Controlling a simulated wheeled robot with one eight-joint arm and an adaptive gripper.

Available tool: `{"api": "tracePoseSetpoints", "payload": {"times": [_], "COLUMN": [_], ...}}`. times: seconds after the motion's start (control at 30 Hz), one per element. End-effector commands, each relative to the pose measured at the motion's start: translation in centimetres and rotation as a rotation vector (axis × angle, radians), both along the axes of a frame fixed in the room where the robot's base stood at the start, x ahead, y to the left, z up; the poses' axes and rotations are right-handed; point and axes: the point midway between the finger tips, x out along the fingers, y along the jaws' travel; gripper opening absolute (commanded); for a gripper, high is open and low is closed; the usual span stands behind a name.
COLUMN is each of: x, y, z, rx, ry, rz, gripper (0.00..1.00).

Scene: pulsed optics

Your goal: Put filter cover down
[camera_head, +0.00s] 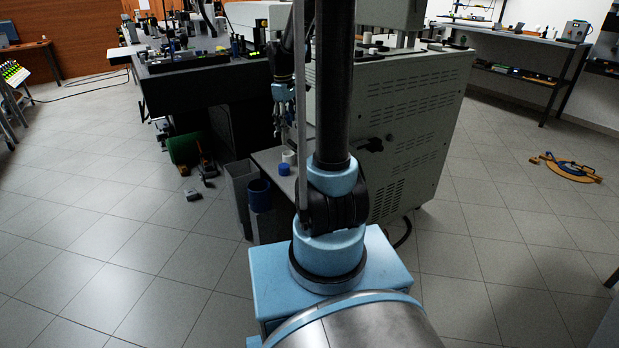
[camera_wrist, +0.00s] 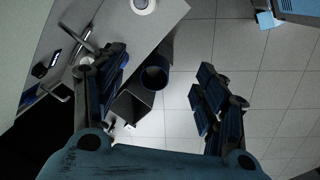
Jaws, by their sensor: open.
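My gripper (camera_wrist: 162,82) is open in the wrist view, its dark blue finger pads wide apart with nothing between them. In the head view my gripper (camera_head: 281,112) hangs above the small grey table (camera_head: 268,158), partly hidden by my arm. A small blue cap-like piece (camera_head: 284,169) and a white cylinder (camera_head: 289,157) stand close together on that table. I cannot tell for certain which piece is the filter cover. The wrist view shows a white round piece (camera_wrist: 143,4) on the tabletop, cut by the top edge, clear of the fingers.
A grey square bin (camera_head: 239,195) and a dark blue round bin (camera_head: 260,195) stand beside the small table. A large vented cabinet (camera_head: 420,120) is to the right and a black optics bench (camera_head: 200,80) behind. Open tiled floor lies left and right.

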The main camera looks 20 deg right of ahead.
Motion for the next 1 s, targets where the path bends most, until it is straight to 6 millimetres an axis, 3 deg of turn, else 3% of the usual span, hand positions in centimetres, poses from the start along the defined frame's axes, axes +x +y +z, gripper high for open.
{"api": "tracePoseSetpoints", "payload": {"times": [0.2,0.47,0.77,1.0], "x": [-5.9,-12.6,-20.0,-25.4], "y": [-0.3,-0.5,-0.5,-0.4], "z": [2.0,2.9,2.0,0.1], "rx": [0.023,0.051,0.089,0.123], "ry": [-0.031,-0.067,-0.105,-0.134], "rz": [-0.122,-0.269,-0.439,-0.575], "gripper": [0.66,0.66,0.66,0.66]}}
